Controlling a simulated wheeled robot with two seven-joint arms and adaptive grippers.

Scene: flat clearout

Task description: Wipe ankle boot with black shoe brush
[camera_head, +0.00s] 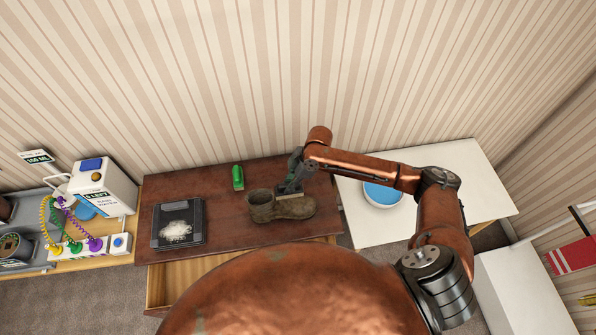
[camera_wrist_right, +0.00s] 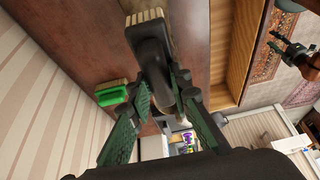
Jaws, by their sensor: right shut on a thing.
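The ankle boot (camera_head: 283,208), brown and worn, lies on the dark wooden desk (camera_head: 215,190) in the head view, its opening to the left. My right gripper (camera_head: 293,178) is over the boot's upper. In the right wrist view its green-padded fingers are shut on the black shoe brush (camera_wrist_right: 152,50), whose pale bristles (camera_wrist_right: 143,17) face away from the gripper. In the head view the brush (camera_head: 290,190) is at the boot, apparently touching it. My left gripper (camera_wrist_right: 283,45) seems to show, small, at the wrist view's right.
A green brush (camera_head: 238,177) lies at the back of the desk. A black tray (camera_head: 158,239) with white powder is at the left. An open drawer (camera_head: 165,286) juts from the desk front. A blue-lined bowl (camera_head: 383,195) stands on a white table (camera_head: 470,165) at the right.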

